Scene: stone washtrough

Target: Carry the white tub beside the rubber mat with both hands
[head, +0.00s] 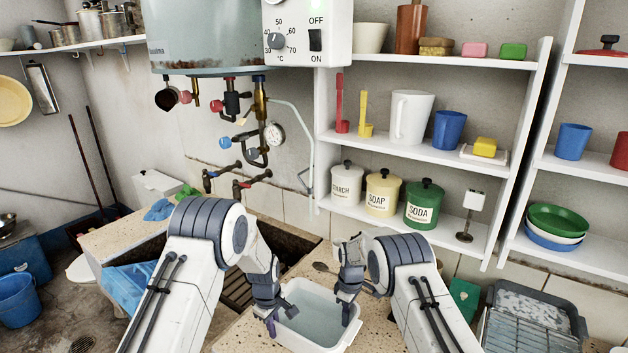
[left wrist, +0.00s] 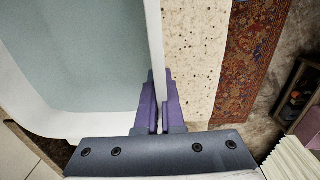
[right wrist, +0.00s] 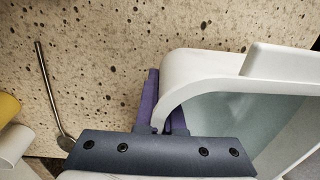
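The white tub (head: 302,341) is a rectangular basin with a pale blue-green inside, apparently water, at the bottom middle of the head view. My left gripper (head: 273,322) is at its left side. In the left wrist view its purple fingers (left wrist: 159,108) stand on either side of the tub's thin wall (left wrist: 155,35), closed against it. My right gripper (head: 347,314) is at the right side. In the right wrist view its fingers (right wrist: 165,112) straddle the rim near a rounded corner (right wrist: 195,65), with one finger partly hidden by the rim. I cannot make out a rubber mat.
The tub is over a speckled stone top (right wrist: 90,45). A long-handled metal spoon (right wrist: 47,85) lies beside it. The open trough (head: 240,288) is to the left. Shelves with canisters (head: 383,192) stand behind; a metal drainer tray (head: 530,325) is at right.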

